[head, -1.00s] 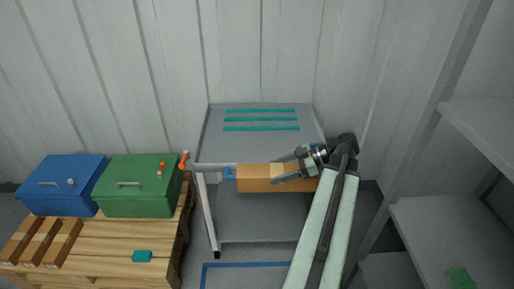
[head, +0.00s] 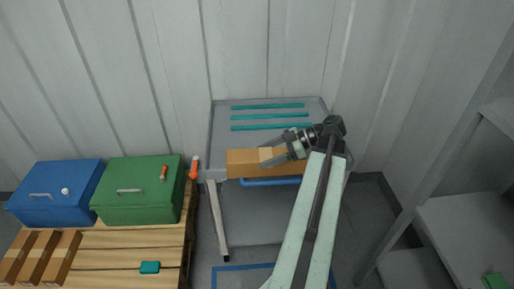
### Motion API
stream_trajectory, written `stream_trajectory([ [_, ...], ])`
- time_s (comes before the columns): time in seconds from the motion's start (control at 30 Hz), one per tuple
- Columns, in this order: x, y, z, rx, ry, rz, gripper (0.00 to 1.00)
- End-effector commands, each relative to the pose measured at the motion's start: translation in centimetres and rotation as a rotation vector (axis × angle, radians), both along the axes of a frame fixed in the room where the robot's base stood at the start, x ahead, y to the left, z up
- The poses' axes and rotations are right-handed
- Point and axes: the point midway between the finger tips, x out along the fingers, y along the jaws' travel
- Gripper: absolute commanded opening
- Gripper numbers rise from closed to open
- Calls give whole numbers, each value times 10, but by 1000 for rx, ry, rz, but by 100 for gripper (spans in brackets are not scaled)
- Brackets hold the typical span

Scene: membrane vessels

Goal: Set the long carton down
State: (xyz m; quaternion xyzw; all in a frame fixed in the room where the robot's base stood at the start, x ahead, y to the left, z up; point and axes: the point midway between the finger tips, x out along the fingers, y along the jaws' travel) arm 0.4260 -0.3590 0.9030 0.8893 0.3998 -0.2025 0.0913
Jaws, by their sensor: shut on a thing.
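The long carton (head: 242,163) is an orange-brown box with a paler tape band. My gripper (head: 268,158) is shut on it near its right part, reaching in from the right. The carton lies crosswise over the front part of the grey cart's top (head: 222,128), just behind the blue handle bar (head: 270,182). I cannot tell whether its underside touches the cart top. The gripper covers part of the carton's right end.
Three teal strips (head: 268,106) lie on the cart top behind the carton. A wooden pallet (head: 110,262) at left holds a blue box (head: 55,192), a green box (head: 138,190) and three small cartons (head: 38,258). Grey shelving (head: 470,235) stands at right.

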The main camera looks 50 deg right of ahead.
Motion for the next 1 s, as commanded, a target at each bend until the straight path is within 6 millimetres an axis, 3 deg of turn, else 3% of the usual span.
stream_trajectory([
  [0.23,10,0,-1,1,-1,13,8],
  [0.7,105,-87,-13,1,-1,21,8],
  [1.0,118,-98,-14,1,-1,20,8],
])
